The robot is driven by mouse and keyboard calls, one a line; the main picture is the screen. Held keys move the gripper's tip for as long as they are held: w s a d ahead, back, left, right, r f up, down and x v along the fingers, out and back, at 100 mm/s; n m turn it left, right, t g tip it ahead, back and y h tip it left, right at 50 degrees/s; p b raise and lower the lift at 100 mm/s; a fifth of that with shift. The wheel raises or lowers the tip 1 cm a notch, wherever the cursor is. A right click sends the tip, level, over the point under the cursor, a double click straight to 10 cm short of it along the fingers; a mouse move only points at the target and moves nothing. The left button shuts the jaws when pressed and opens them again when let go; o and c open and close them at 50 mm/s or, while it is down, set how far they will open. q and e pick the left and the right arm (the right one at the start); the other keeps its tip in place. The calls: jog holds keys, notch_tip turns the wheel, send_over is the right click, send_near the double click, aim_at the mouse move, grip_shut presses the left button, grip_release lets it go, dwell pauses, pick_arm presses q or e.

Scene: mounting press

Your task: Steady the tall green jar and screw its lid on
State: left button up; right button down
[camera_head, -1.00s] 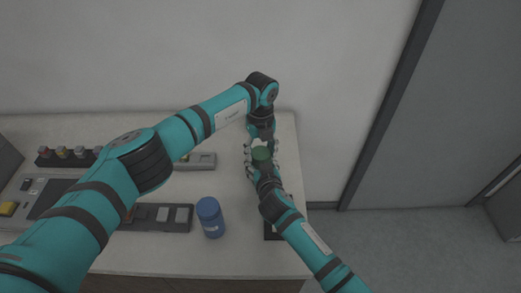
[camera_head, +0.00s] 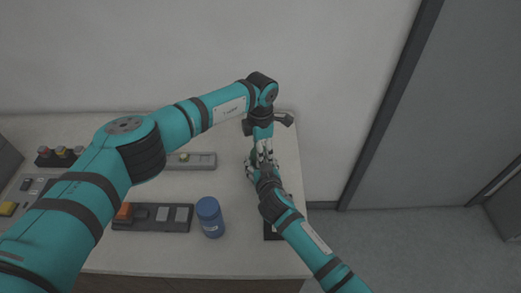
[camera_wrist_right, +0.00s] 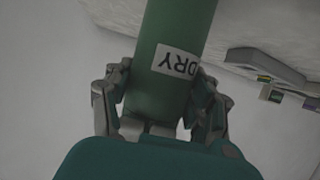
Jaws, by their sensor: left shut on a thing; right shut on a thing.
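The tall green jar (camera_wrist_right: 178,45) fills the middle of the right wrist view, with a white label reading "DRY". My right gripper (camera_wrist_right: 160,98) is shut around the jar's body, a finger on each side. In the head view my right gripper (camera_head: 252,172) is at the right end of the worktop. My left gripper (camera_head: 265,152) comes from above, directly over the jar's top, and is shut on the lid. The lid and the jar's top are hidden behind the left fingers in the head view, so I cannot tell how the lid sits.
A blue jar (camera_head: 210,217) stands on the worktop (camera_head: 230,255) near the front. Control panels with buttons and switches (camera_head: 152,217) lie to its left, partly behind my left arm. A dark flat item (camera_head: 272,230) lies by my right forearm. The worktop ends on the right.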

pick_arm(q)
jog(key=shift+m, duration=0.4)
jog(key=o, duration=1.3)
jog(key=shift+r, duration=2.25)
jog(key=shift+c, duration=0.4)
